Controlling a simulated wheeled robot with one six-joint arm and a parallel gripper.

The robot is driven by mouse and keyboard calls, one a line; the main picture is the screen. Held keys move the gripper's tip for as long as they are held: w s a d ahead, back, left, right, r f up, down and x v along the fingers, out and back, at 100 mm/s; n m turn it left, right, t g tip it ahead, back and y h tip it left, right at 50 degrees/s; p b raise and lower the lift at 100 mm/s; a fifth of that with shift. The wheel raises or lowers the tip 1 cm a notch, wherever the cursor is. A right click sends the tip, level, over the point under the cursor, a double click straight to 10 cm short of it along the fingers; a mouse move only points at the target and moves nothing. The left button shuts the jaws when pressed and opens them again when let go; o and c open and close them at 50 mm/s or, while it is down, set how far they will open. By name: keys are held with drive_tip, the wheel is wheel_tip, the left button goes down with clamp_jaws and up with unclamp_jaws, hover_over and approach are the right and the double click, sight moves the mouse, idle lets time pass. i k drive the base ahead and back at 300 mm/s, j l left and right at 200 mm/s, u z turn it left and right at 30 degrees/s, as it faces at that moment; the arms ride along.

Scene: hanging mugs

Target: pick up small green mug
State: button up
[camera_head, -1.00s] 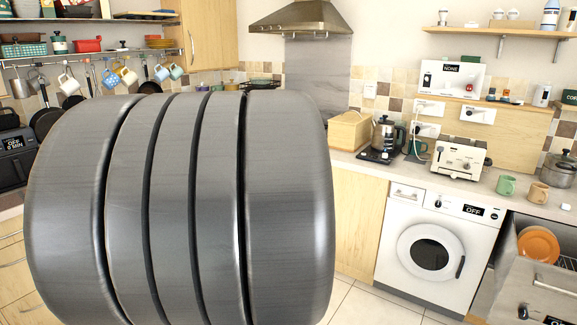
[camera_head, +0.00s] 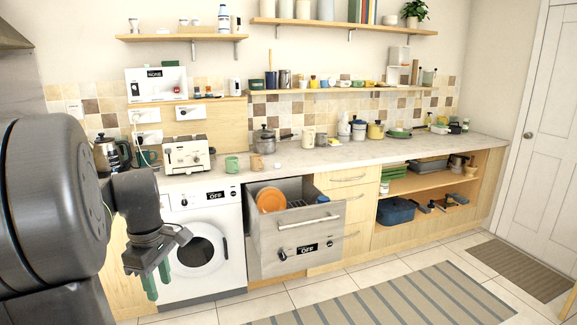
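A small green mug (camera_head: 232,164) stands upright on the worktop, right of the white toaster (camera_head: 187,155). A brown mug (camera_head: 256,162) stands just to its right. My gripper (camera_head: 158,284) hangs at the lower left, pointing down, in front of the washing machine (camera_head: 203,247). It is lower than the worktop and well apart from the green mug. Its two green fingers show a gap between them, with nothing held.
An open dishwasher drawer (camera_head: 296,237) with an orange plate (camera_head: 270,199) juts out below the mugs. A pot (camera_head: 264,140) stands behind them. A kettle (camera_head: 106,154) stands left of the toaster. The floor with a striped rug (camera_head: 400,300) is clear.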

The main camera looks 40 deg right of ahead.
sight(232, 164)
drive_tip(key=i+l+z, duration=0.15)
drive_tip(key=i+z, duration=0.2)
drive_tip(key=i, duration=0.15)
drive_tip(key=i+z, duration=0.75)
drive_tip(key=i, duration=0.25)
drive_tip(key=i+j, duration=0.2)
drive_tip(key=i, duration=0.35)
drive_tip(key=i+j+z, duration=0.1)
drive_tip(key=i+j, duration=0.15)
drive_tip(key=i, duration=0.25)
drive_tip(key=i+j, duration=0.25)
drive_tip(key=i, duration=0.3)
drive_tip(key=i+j, duration=0.25)
drive_tip(key=i, duration=0.25)
drive_tip(key=l+z, duration=0.05)
